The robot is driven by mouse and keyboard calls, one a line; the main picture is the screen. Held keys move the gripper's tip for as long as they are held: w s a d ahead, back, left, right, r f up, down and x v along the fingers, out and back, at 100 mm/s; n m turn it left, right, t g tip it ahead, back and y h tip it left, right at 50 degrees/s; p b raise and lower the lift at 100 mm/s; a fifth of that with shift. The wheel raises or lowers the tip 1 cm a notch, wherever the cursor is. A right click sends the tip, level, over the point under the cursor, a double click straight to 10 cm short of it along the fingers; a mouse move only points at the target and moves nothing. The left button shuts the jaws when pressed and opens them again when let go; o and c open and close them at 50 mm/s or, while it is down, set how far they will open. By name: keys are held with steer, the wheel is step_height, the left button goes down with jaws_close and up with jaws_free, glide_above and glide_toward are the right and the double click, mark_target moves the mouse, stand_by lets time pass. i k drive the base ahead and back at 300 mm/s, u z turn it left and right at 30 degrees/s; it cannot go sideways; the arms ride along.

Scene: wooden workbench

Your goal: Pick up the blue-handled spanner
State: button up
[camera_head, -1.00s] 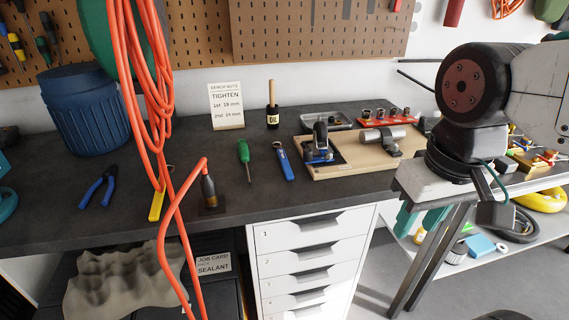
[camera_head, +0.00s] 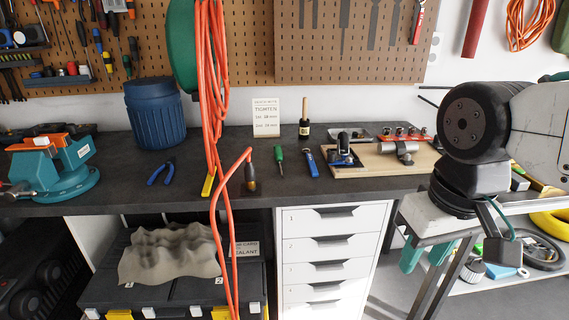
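The blue-handled spanner (camera_head: 311,163) lies on the dark workbench top (camera_head: 225,190), right of the middle of the head view. Its handle end points toward the front edge of the bench. It lies between a green-handled screwdriver (camera_head: 280,158) on its left and a wooden board (camera_head: 375,168) on its right, apart from both. Nothing covers it. My arm shows at the right of the view, but my gripper is not in the picture.
An orange cable (camera_head: 213,90) hangs in front of the bench, left of the screwdriver, beside a dark bottle-shaped tool (camera_head: 250,177). White drawers (camera_head: 333,247) are below.

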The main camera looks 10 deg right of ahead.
mark_target(311, 161)
steer(key=u, duration=0.25)
steer(key=i, duration=1.05)
steer(key=z, duration=0.5)
